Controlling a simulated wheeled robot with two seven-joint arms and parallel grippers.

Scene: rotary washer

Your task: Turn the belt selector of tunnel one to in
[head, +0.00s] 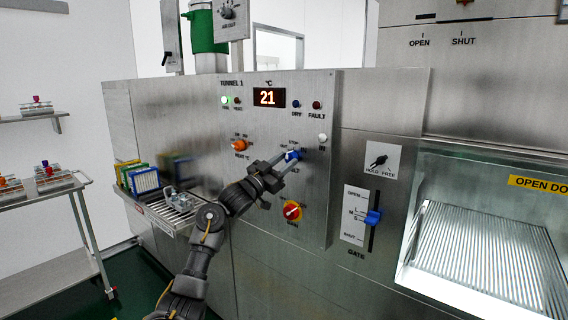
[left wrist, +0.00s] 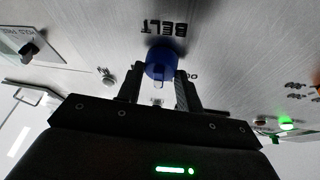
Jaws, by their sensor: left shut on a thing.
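The belt selector is a blue knob (head: 292,155) on the steel panel labelled TUNNEL 1 (head: 252,178). My left gripper (head: 284,161) reaches it from the lower left, and its fingers are shut on the knob. In the left wrist view the blue knob (left wrist: 160,62) sits between the two fingers (left wrist: 158,82), under the upside-down word BELT. A pale mark on the knob faces away from that word. STOP is printed above the knob in the head view; the other labels around it are small or partly covered by my gripper. My right gripper is out of view.
The blue gate lever (head: 373,217) is farther right. A loaded rack conveyor (head: 165,215) lies left of my arm.

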